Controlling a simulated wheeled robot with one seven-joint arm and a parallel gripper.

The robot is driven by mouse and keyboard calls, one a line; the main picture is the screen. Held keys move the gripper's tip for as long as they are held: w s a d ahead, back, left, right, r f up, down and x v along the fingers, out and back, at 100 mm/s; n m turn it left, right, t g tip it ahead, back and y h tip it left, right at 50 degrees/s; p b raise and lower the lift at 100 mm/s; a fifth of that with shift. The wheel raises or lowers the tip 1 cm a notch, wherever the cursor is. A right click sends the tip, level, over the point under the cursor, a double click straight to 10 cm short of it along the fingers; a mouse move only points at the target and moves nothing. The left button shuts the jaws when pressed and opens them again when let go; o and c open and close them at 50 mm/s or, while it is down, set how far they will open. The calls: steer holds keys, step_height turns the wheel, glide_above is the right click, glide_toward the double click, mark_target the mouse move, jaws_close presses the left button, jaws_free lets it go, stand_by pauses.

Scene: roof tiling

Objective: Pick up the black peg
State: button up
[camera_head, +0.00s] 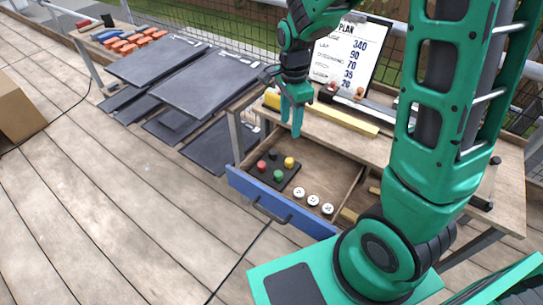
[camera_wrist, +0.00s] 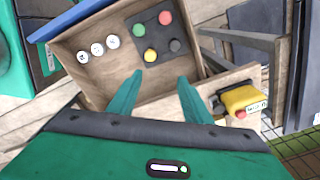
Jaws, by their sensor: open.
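The black peg (camera_head: 273,154) stands at the back corner of a dark square board (camera_head: 292,177) inside the open drawer, beside a red peg (camera_head: 262,165), a yellow peg (camera_head: 289,162) and a green peg (camera_head: 278,174). In the wrist view the black peg (camera_wrist: 174,45) is at the board's lower right corner, just beyond the fingertips. My gripper (camera_head: 291,125) is open and empty, pointing down above the drawer's back part. In the wrist view my gripper's fingers (camera_wrist: 160,76) are spread apart, touching no peg.
The drawer's blue front (camera_head: 275,205) faces the deck. Three white round pieces (camera_head: 313,200) lie beside the board. A yellow tool (camera_wrist: 243,98) is on the bench near the drawer. Dark slates (camera_head: 205,85) lie to the left, and a plan board (camera_head: 348,55) stands behind.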

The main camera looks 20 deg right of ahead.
steer(key=m, duration=0.2)
glide_toward(273, 152)
step_height(273, 152, down, 3)
steer(key=shift+a+r, duration=0.1)
steer(key=shift+a, duration=0.05)
steer(key=shift+w+f, duration=0.1)
steer(key=shift+f, duration=3.1)
steer(key=c, duration=1.1)
